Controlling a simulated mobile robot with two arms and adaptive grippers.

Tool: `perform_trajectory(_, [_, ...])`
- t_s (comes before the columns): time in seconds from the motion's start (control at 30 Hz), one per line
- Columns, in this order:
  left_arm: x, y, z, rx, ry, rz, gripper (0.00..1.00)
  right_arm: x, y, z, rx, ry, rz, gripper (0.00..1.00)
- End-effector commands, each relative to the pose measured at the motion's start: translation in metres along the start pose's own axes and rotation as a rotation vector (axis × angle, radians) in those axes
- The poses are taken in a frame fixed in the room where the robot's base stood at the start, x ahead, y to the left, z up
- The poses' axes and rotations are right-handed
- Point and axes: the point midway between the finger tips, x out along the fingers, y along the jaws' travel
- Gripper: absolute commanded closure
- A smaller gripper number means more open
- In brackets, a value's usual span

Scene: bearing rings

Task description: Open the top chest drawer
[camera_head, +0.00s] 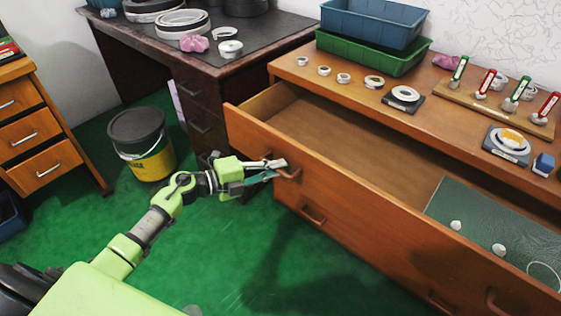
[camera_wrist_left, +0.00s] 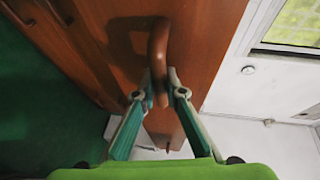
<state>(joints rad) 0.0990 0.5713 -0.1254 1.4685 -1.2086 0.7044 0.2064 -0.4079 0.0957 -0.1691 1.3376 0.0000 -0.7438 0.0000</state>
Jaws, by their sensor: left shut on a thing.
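The wooden chest (camera_head: 345,215) stands at the right in the head view. Its top drawer (camera_head: 330,170) is pulled well out, and its inside shows. My left gripper (camera_head: 279,168) is shut on the handle (camera_head: 290,174) near the left end of the drawer front. In the left wrist view the two fingertips (camera_wrist_left: 165,97) close around the curved brown handle (camera_wrist_left: 158,45). A green mat (camera_head: 480,215) with small white pieces lies inside the drawer at its right. My right gripper is not in view.
Rings, a blue bin (camera_head: 372,22) over a green bin (camera_head: 370,55) and small tools sit on the chest top. A dark desk (camera_head: 250,61), a bucket (camera_head: 140,143) and a small drawer cabinet (camera_head: 40,130) stand at the left. Green floor (camera_head: 210,250) is open before the chest.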

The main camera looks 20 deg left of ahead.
Motion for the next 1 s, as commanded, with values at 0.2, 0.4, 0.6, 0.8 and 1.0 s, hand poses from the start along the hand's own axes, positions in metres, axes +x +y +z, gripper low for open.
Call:
perform_trajectory(0.2, [-0.002, 0.001, -0.001, -0.001, -0.001, 0.001, 1.0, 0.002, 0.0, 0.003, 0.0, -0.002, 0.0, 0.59])
perform_trajectory(0.4, [-0.002, 0.002, -0.001, -0.001, -0.001, 0.001, 1.0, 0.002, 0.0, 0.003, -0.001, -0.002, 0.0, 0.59])
perform_trajectory(0.6, [-0.002, 0.001, -0.001, -0.001, -0.001, 0.001, 0.71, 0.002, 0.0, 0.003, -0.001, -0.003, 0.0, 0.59])
perform_trajectory(0.8, [-0.002, 0.001, -0.001, 0.0, -0.001, 0.0, 0.71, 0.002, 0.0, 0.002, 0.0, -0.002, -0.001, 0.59])
perform_trajectory(1.0, [-0.02, 0.002, 0.0, 0.0, -0.002, 0.004, 0.71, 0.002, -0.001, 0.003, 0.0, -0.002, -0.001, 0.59])
